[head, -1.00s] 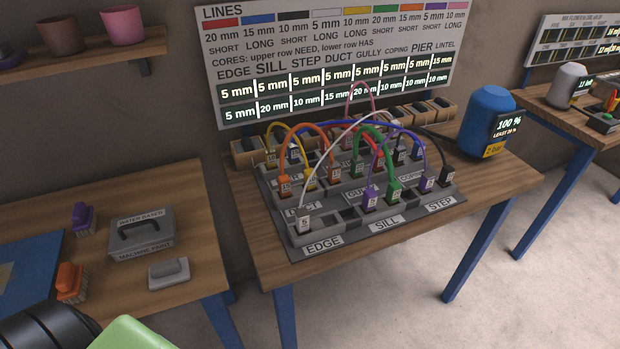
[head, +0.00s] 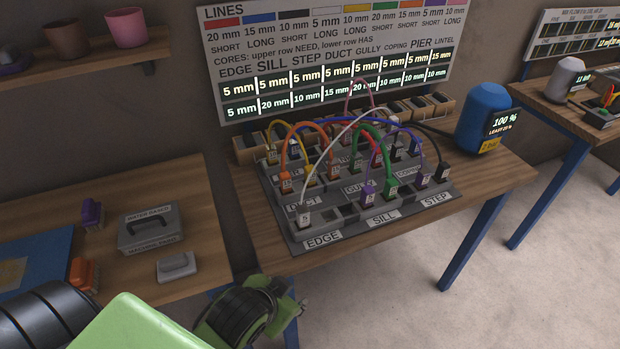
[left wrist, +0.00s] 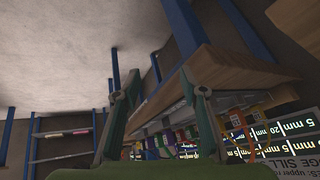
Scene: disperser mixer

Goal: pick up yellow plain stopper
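I cannot make out a yellow plain stopper in either view. The grey socket board (head: 345,213) stands on the middle table with several coloured cables plugged in, among them a yellow cable (head: 273,136). My left gripper (head: 294,297) is low in front of this table, below its front edge and apart from the board. In the left wrist view its two fingers (left wrist: 160,76) are spread with nothing between them. My right gripper is in neither view.
Small open bins (head: 405,108) line the back of the table; their contents are hard to tell. A blue tank (head: 484,112) stands at the right end. The left table (head: 200,190) holds a grey box (head: 148,232) and brushes. Open floor lies at right.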

